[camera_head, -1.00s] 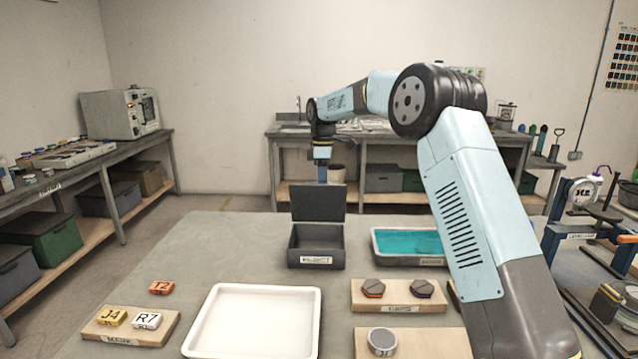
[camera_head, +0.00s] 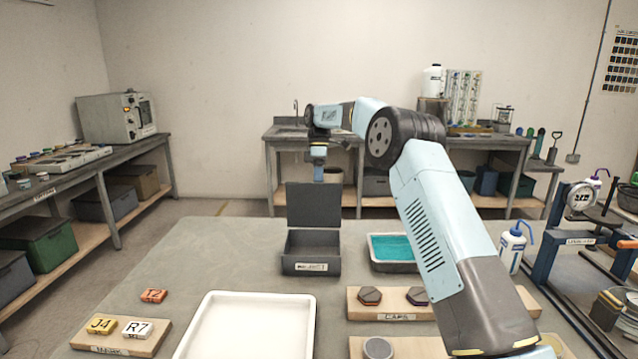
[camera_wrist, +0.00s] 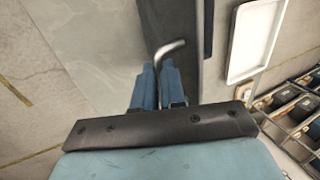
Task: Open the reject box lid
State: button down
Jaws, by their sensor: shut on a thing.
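The dark grey reject box (camera_head: 311,267) stands on the table with its label facing me and its inside partly visible. Its lid (camera_head: 314,206) stands raised, roughly upright, at the box's rear edge. My gripper (camera_wrist: 158,78) is behind the lid; in the head view its fingertips are hidden by the lid. In the wrist view its two blue fingers are shut on a bent metal handle (camera_wrist: 172,47), beside a dark panel that looks like the lid (camera_wrist: 177,25).
A white tray (camera_head: 309,311) lies in front of the box. A teal-lined tray (camera_head: 379,266) is to its right, and a caps block (camera_head: 370,313) is nearer. Marked tiles (camera_head: 137,328) sit front left. The table left of the box is clear.

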jog(key=shift+s+a+f, duration=0.1)
jog(key=shift+a+f, duration=0.1)
jog(key=shift+a, duration=0.05)
jog(key=c, duration=1.5)
grip_release()
jog(key=o, duration=0.3)
jog(key=shift+d+r, duration=0.1)
jog(key=s+d+r, duration=0.3)
jog(key=s+r, duration=0.9)
jog(key=s, duration=0.1)
jog(key=shift+s+d+r, duration=0.15)
jog(key=shift+d+r, duration=0.15)
jog(key=shift+r, duration=0.1)
